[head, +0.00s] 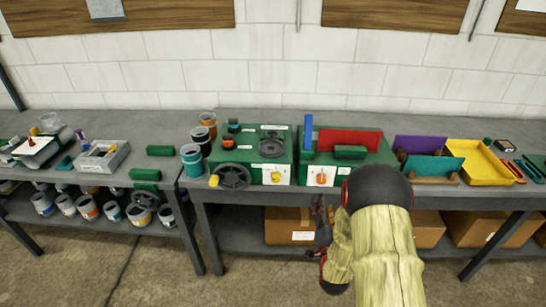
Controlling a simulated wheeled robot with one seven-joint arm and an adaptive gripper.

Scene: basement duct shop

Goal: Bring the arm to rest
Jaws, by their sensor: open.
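My arm rises from the bottom of the head view in a pale yellow sleeve, with a dark rounded joint in front of the right-hand bench. My gripper (319,207) hangs left of the sleeve, in front of the bench's front edge and the lower shelf. It is open, and I see nothing between its fingers. It looks apart from the things on the bench. The arm hides part of the bench front and the shelf behind it.
Two green machines (228,168) with knobs stand on the grey right-hand bench (460,192). A handwheel (232,177) juts out at the left machine's front. A yellow tray (482,165) lies to the right. A cardboard box (288,226) sits on the shelf below. The floor in front is clear.

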